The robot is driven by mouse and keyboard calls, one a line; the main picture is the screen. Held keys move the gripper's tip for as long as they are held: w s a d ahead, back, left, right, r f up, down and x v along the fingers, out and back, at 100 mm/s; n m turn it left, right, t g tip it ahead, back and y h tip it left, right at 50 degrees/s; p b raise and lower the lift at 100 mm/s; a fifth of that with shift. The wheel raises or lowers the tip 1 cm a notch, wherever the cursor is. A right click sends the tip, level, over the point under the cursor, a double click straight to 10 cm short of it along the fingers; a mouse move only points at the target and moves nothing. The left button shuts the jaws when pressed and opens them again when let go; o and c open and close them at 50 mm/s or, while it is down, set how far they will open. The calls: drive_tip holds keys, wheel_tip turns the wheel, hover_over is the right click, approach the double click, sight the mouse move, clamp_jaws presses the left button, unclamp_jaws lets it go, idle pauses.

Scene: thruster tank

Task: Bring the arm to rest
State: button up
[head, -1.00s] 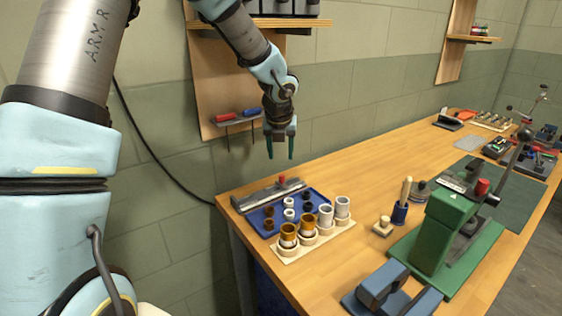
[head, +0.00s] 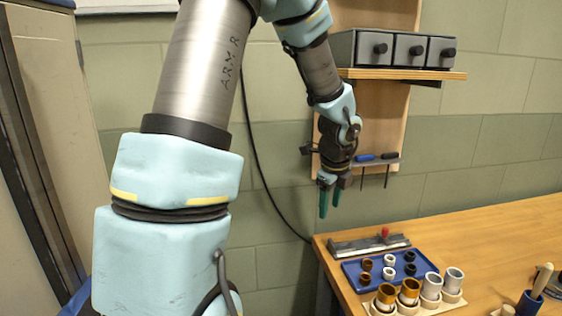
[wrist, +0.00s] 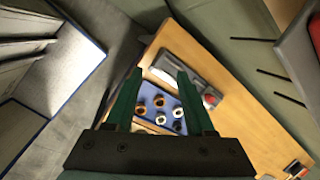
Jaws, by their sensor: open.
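My gripper (head: 329,199) is open and empty, with its two green fingers pointing down. In the head view it hangs in the air in front of the wall, above and a little left of the bench's (head: 480,228) near left corner. In the wrist view my gripper (wrist: 161,84) shows its fingers spread apart, with the blue tray (wrist: 168,112) seen well below between them. Nothing touches the fingers.
The blue tray (head: 352,269) holds several small rings. Cups in wooden holders (head: 385,298) stand before it. A grey bar with a red knob (head: 368,244) lies behind. A shelf with grey drawers (head: 390,49) and a tool rack (head: 377,160) are close to my arm. A cabinet (head: 30,150) stands left.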

drive_tip(key=s+a+n, duration=0.6)
drive_tip(key=a+n, duration=0.4)
drive_tip(key=n, duration=0.3)
drive_tip(key=s+a+n+g, duration=0.1)
drive_tip(key=s+a+n, duration=0.4)
drive_tip(key=a+n, duration=0.5)
drive_tip(key=n, duration=0.3)
drive_tip(key=shift+s+r+g, duration=0.3)
drive_tip(key=shift+s+r, duration=0.05)
drive_tip(key=shift+o, duration=0.7)
